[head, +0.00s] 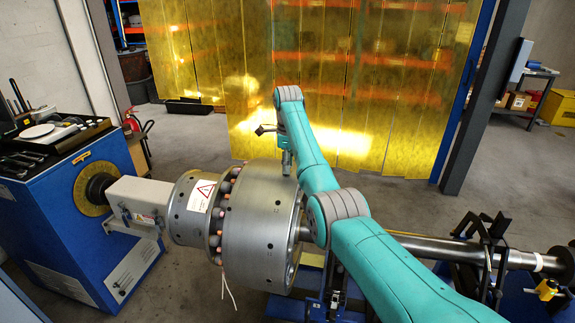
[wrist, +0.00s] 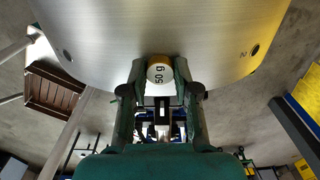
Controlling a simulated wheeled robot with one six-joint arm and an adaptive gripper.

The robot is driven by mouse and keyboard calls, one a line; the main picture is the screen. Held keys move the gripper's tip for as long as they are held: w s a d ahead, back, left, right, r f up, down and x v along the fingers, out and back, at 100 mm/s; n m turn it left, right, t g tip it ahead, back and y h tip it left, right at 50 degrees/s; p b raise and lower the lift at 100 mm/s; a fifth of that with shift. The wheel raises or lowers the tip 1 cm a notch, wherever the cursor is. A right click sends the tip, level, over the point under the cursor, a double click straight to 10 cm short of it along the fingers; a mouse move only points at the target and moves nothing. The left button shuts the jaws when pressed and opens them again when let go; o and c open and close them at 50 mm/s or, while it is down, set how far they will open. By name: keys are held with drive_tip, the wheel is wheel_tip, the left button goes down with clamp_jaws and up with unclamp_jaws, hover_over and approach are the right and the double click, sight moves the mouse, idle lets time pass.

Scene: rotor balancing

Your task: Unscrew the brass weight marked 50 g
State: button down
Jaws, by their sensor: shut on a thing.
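The brass weight marked 50 g (wrist: 159,70) shows its pale labelled face and a brass rim in the wrist view, against the curved metal rotor (wrist: 110,40). My gripper (wrist: 160,82) is shut on the weight, one finger on each side of it. Whether its thread is still in the rotor cannot be told. In the head view the large grey rotor drum (head: 255,225) lies on its shaft, and my gripper (head: 287,165) is at the drum's top, small and partly hidden by my arm. The weight cannot be made out there.
Dark holes dot the rotor surface, one beside a stamped 2 (wrist: 255,50). A blue drive cabinet (head: 85,215) with a tool tray (head: 60,143) stands at left. The shaft (head: 450,250) runs right over blue supports. A yellow strip curtain (head: 350,90) hangs behind.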

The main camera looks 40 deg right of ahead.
drive_tip(key=n, duration=1.1)
drive_tip(key=shift+n, duration=0.4)
drive_tip(key=n, duration=0.6)
drive_tip(key=shift+r, duration=0.1)
drive_tip(key=shift+n, duration=0.3)
